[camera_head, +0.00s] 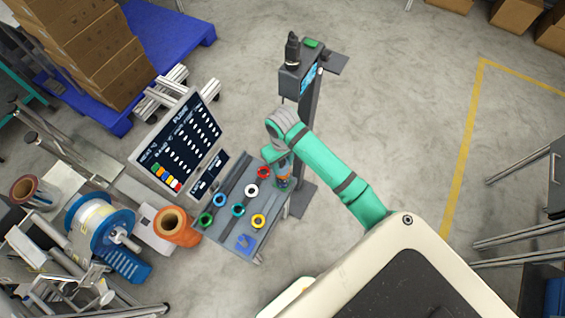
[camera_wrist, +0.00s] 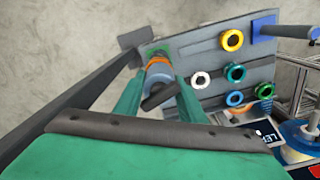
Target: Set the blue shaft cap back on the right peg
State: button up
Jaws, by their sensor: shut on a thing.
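My gripper (camera_head: 283,178) is over the far right corner of a grey board (camera_head: 229,229). In the wrist view, my gripper (camera_wrist: 158,84) has its two green fingers on either side of a cylindrical piece with an orange band (camera_wrist: 159,62), blue-grey parts and a dark near end. It is shut on this piece. The piece also shows blue and orange in the head view (camera_head: 283,183). I cannot tell for sure that it is the blue shaft cap, or whether it touches the board. A green patch lies just beyond it. I cannot make out the right peg.
A display panel (camera_head: 178,142) stands behind. A blue reel (camera_head: 100,222) and orange roll (camera_head: 172,222) are left. A dark post (camera_head: 309,120) stands close by.

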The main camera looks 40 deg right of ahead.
jog(key=o, duration=1.3)
jog(key=shift+r, duration=0.1)
notch_tip(320, 180, up, 11)
jog(key=shift+f, duration=0.15)
